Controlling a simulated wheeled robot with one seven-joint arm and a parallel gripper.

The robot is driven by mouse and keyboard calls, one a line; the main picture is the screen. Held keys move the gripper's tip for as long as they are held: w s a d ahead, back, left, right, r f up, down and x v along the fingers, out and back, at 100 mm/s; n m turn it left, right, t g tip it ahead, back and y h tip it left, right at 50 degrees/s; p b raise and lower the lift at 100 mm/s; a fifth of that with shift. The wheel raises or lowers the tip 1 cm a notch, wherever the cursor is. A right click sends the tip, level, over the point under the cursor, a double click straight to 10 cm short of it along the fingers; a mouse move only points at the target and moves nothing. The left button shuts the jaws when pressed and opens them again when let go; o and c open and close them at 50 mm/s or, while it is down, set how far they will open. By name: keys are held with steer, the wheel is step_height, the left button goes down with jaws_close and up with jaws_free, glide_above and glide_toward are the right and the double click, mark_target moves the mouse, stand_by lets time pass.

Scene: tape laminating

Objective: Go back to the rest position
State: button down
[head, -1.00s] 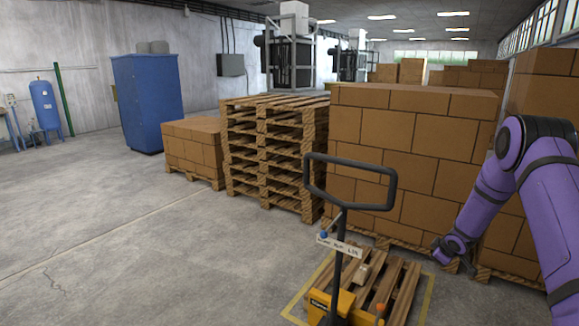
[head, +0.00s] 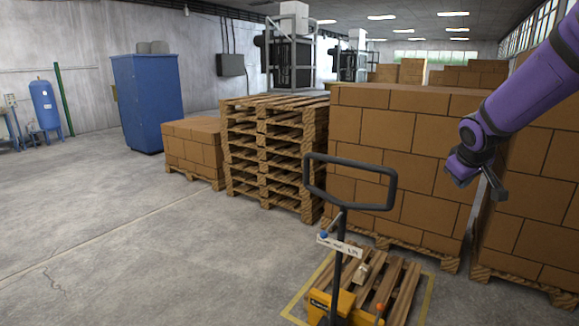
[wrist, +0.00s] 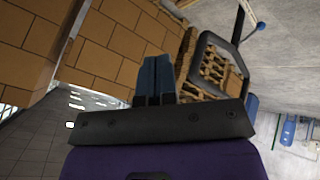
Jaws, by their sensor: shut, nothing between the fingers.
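My purple arm reaches in from the upper right in the head view. My gripper (head: 499,190) is in front of the stacked brown boxes, above and to the right of the pallet jack. In the wrist view my gripper (wrist: 155,70) has its two dark fingers together, with nothing between them. The pallet jack's black handle (head: 350,203) stands upright in the head view, and the handle also shows in the wrist view (wrist: 213,40). A white label (head: 339,245) hangs across the handle's shaft.
The yellow pallet jack (head: 343,303) stands by a low wooden pallet (head: 398,285) within yellow floor lines. Tall box stacks (head: 395,120) and piled pallets (head: 265,150) stand behind. A blue cabinet (head: 150,100) is at the back left. The left floor is clear.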

steer(key=s+a+r+m, duration=0.1)
steer(key=s+a+r, duration=0.25)
steer(key=s, duration=0.45)
steer(key=s+a+r+m, duration=0.1)
steer(key=s+a+r, duration=0.3)
steer(key=s, duration=0.5)
steer(key=s+a+m+g+y, duration=0.1)
steer(key=s+a+y, duration=0.2)
steer(key=s, duration=1.4)
steer(key=shift+a+m, duration=0.3)
steer(key=shift+a, duration=0.65)
